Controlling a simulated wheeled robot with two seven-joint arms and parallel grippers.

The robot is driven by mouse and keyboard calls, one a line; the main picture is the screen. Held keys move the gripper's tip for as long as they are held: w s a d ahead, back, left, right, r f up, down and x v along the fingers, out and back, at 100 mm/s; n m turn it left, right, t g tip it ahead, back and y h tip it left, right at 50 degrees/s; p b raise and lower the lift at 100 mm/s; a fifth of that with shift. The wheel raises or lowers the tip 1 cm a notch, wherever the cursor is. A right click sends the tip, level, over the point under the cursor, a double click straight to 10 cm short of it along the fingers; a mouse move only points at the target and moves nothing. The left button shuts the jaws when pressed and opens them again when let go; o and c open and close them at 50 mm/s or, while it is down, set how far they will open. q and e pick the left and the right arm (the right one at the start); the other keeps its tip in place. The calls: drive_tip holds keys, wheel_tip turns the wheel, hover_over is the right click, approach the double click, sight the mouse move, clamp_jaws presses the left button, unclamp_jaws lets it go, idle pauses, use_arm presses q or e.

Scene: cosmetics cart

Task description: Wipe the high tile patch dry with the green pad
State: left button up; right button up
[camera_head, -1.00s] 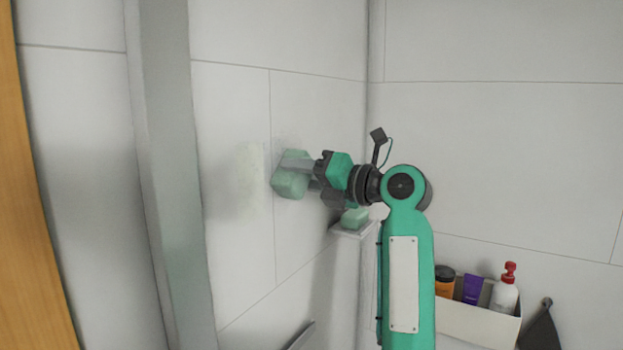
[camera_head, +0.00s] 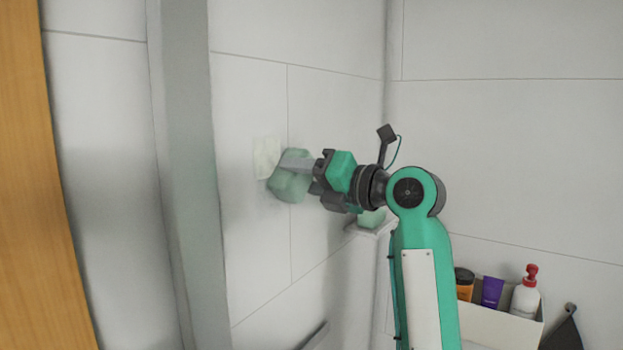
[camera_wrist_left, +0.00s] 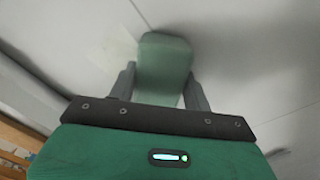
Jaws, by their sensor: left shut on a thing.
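The green pad (camera_head: 289,188) is held in my left gripper (camera_head: 304,170) against or very close to the left tiled wall; I cannot tell if it touches. The left wrist view shows the pad (camera_wrist_left: 163,62) between the two dark fingers of the gripper (camera_wrist_left: 160,88). The tile patch (camera_head: 266,157) is a pale, slightly yellowish rectangle on the wall. The pad is just right of it and overlaps its lower right side in the head view. The patch also shows left of the pad in the wrist view (camera_wrist_left: 112,44). My right gripper is not in view.
A small corner shelf (camera_head: 359,231) with a light green block (camera_head: 371,218) is below the gripper. A white caddy (camera_head: 498,324) at lower right holds an orange-black jar, a purple tube and a red-topped pump bottle. A grey vertical post (camera_head: 186,170) stands left of the patch.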

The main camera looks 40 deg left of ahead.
sight(292, 183)
use_arm(q)
drive_tip(key=shift+s+d, duration=0.15)
drive_tip(key=shift+s, duration=0.95)
drive_tip(key=shift+s+d+f+b, duration=0.1)
drive_tip(key=shift+s+d+b, duration=0.1)
drive_tip(key=shift+s+b, duration=0.45)
drive_tip(key=shift+s+d, duration=0.2)
drive_tip(key=shift+s, duration=0.8)
drive_tip(key=shift+a+r+p, duration=0.1)
drive_tip(key=shift+r+p, duration=0.45)
drive_tip(key=shift+r, duration=0.5)
drive_tip(key=shift+w+a+p, duration=0.15)
drive_tip(key=shift+w+a, duration=0.05)
drive_tip(key=shift+w, duration=0.95)
drive_tip(key=shift+w+a+p, duration=0.2)
drive_tip(key=shift+w, duration=1)
drive_tip(key=shift+w+a+p, duration=0.15)
drive_tip(key=shift+w+a, duration=0.05)
drive_tip(key=shift+w, duration=0.95)
drive_tip(key=shift+w+a+p, duration=0.15)
drive_tip(key=shift+w+p, duration=0.15)
drive_tip(key=shift+w, duration=1.35)
drive_tip(key=shift+w+a+p, duration=0.2)
drive_tip(key=shift+w+p, duration=0.3)
drive_tip(key=shift+w, duration=1.2)
drive_tip(key=shift+w+a+p, duration=0.2)
drive_tip(key=shift+w+p, duration=0.3)
drive_tip(key=shift+w, duration=1.2)
